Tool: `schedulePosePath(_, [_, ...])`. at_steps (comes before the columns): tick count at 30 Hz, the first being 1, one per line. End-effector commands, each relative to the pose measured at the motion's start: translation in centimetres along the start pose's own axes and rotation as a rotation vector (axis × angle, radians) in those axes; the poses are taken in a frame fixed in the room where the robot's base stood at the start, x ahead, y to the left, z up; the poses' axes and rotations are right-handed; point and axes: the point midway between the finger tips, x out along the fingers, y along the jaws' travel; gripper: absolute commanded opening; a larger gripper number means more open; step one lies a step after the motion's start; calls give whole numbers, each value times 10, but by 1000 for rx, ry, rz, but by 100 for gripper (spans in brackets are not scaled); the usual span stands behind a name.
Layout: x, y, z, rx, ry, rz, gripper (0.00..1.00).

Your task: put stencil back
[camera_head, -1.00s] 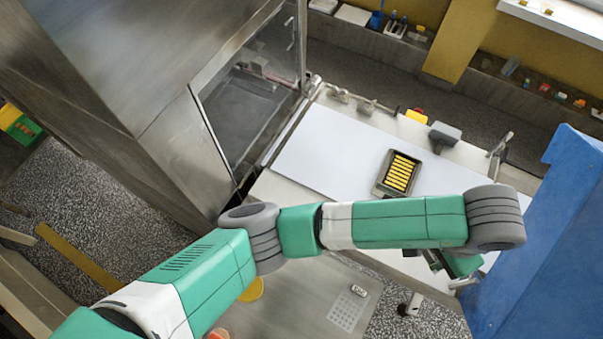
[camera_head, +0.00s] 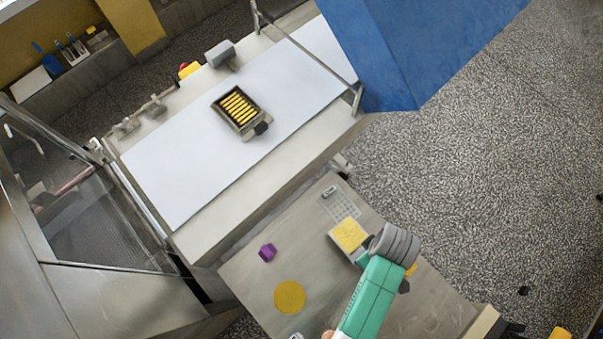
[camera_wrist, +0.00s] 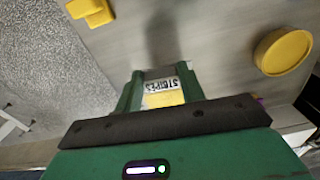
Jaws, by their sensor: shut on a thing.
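My gripper (camera_head: 364,248) is shut on the stencil (camera_head: 348,235), a small square plate with a yellow face and pale edge, over the metal table. In the wrist view my gripper's green fingers (camera_wrist: 160,92) stand on both sides of the stencil's white label (camera_wrist: 160,85), which reads STRIPES upside down. The plate's far part is hidden there, and I cannot tell whether it touches the table. A tray (camera_head: 220,112) with several yellow stripes lies on the white belt. A perforated patch (camera_head: 343,206) with a small tag (camera_head: 330,191) is just beyond the stencil.
The disc (camera_wrist: 283,52) and a yellow piece (camera_wrist: 92,10) flank my gripper in the wrist view. A blue panel (camera_head: 400,50) stands at the back. The table's middle is clear.

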Motion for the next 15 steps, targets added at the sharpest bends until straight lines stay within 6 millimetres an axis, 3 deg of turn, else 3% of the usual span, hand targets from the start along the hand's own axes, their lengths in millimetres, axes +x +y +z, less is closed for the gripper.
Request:
schedulePosePath(1, [16, -6, 14, -22, -5, -1, 17])
schedulePosePath(3, [26, -13, 25, -49, -3, 0, 17])
schedulePosePath(9, [33, -19, 34, -73, 2, 2, 17])
schedulePosePath(11, [32, -20, 30, -74, 2, 2, 17])
schedulePosePath(15, [34, -33, -2, -80, 2, 0, 17])
